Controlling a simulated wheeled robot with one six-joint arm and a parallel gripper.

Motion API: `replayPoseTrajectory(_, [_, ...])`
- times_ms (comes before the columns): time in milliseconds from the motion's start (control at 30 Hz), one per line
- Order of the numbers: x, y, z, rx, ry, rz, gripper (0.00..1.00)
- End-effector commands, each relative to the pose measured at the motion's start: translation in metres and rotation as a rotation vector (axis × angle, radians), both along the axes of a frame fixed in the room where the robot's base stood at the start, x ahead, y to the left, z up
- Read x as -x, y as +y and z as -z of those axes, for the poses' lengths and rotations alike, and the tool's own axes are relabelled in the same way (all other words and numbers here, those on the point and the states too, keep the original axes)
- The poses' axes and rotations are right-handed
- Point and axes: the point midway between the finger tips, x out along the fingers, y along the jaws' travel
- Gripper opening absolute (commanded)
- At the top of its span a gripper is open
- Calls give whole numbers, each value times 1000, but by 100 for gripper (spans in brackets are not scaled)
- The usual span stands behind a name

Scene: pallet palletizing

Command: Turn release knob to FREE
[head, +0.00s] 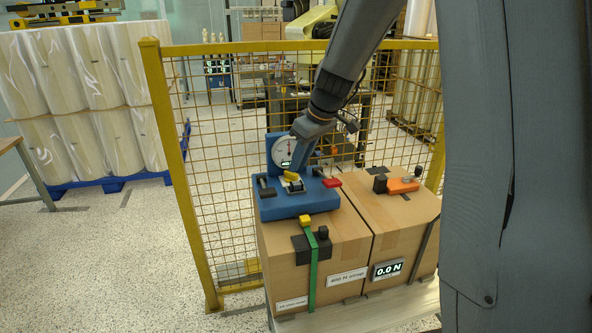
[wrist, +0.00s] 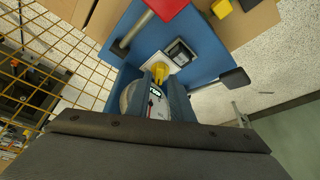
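A blue tensioner device (head: 300,200) with a round white dial gauge (head: 284,150) sits on a cardboard box. A small yellow knob (head: 291,175) stands on its top, over a pale plate; it also shows in the wrist view (wrist: 159,71). My gripper (head: 294,170) points down at the knob. In the wrist view its fingertips (wrist: 161,76) are apart, one on each side of the knob. I cannot tell whether they touch it. The knob's pointing and any FREE marking are too small to read.
The device also carries a red block (head: 332,183) and black-ended levers. A green strap (head: 312,262) runs down the box front. An orange tool (head: 403,186) lies on the right box, above a display reading 0.0 N (head: 388,269). A yellow mesh fence (head: 215,150) stands close behind.

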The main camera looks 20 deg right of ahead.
Motion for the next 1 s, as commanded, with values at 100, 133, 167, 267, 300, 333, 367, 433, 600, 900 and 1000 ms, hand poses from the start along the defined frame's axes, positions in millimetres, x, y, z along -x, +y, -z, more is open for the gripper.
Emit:
replayPoseTrajectory(100, [-5, 5, 17, 0, 4, 0, 20])
replayPoseTrajectory(133, [-6, 5, 21, -1, 4, 0, 20])
replayPoseTrajectory(167, [-7, 6, 24, 0, 4, 0, 20])
replayPoseTrajectory(267, [-10, 8, 32, 0, 2, 0, 20])
replayPoseTrajectory(300, [-10, 8, 34, 0, 2, 1, 20])
replayPoseTrajectory(333, [-11, 8, 35, 1, 2, 1, 20])
replayPoseTrajectory(367, [-11, 8, 35, 1, 2, 1, 20])
replayPoseTrajectory(433, [-12, 9, 36, 1, 1, 1, 20])
replayPoseTrajectory(600, [-12, 9, 36, 1, 1, 1, 20])
replayPoseTrajectory(900, [-11, 9, 36, 1, 1, 2, 0])
replayPoseTrajectory(1000, [-11, 9, 36, 1, 0, 9, 0])
